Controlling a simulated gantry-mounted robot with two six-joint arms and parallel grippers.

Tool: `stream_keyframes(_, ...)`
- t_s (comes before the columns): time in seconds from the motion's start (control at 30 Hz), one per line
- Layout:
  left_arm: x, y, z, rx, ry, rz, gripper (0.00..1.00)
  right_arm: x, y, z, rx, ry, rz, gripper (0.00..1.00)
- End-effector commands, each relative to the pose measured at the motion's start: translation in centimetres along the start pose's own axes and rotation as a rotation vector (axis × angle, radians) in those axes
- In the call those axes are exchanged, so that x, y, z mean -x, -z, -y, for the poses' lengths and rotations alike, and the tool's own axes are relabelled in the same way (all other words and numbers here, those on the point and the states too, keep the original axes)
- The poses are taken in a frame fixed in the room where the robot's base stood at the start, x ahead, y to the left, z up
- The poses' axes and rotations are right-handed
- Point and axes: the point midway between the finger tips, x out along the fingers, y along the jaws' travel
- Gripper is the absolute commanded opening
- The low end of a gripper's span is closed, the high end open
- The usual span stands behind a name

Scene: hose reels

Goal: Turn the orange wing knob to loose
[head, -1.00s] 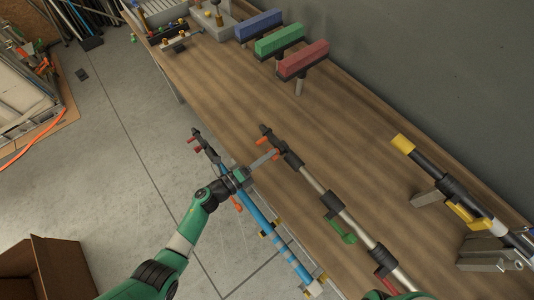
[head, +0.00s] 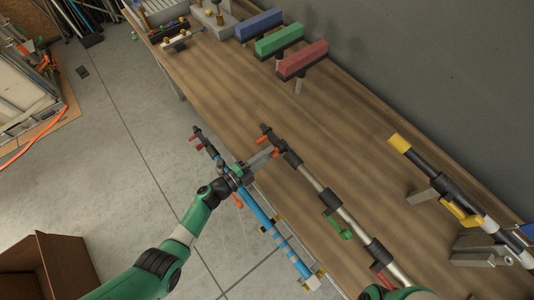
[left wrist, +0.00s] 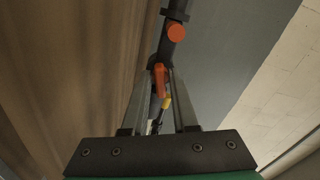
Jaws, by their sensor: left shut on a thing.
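The orange wing knob (head: 276,153) sits on the dark upper end of the middle pole (head: 322,191), near the bench's front edge. In the left wrist view the knob (left wrist: 160,80) stands between my two fingers. My left gripper (head: 270,155) reaches in over the blue pole and is shut on the knob; its fingers hide part of the knob in the head view. A round orange end (left wrist: 176,32) shows farther up the same dark piece. My right gripper's fingers are not in view.
The blue pole (head: 265,222) runs just below my left wrist. The middle pole also bears a green lever (head: 337,228) and a red lever (head: 381,274). A yellow-tipped pole (head: 424,158) stands to the right. Blue, green and red blocks (head: 303,57) are at the back. Bare wood lies between.

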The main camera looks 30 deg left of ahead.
Motion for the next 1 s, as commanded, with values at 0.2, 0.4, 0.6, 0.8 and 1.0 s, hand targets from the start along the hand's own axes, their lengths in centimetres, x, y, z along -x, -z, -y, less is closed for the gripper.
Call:
stream_keyframes(0.2, 0.0, 0.0, 0.0, 0.011, 0.000, -0.001, 0.00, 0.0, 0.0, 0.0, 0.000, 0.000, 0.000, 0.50)
stream_keyframes(0.4, 0.0, 0.0, 0.0, 0.010, 0.000, -0.001, 0.00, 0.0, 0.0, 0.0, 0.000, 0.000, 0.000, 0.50)
stream_keyframes(0.6, 0.0, 0.0, 0.0, 0.009, 0.000, -0.001, 0.45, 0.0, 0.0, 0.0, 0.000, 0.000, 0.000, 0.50)
stream_keyframes(0.8, 0.0, 0.0, 0.0, 0.009, 0.000, -0.001, 0.45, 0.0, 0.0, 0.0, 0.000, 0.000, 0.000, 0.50)
stream_keyframes(1.0, 1.8, 0.0, 0.2, 0.010, -0.001, 0.004, 0.45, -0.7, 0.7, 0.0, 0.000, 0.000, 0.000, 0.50)
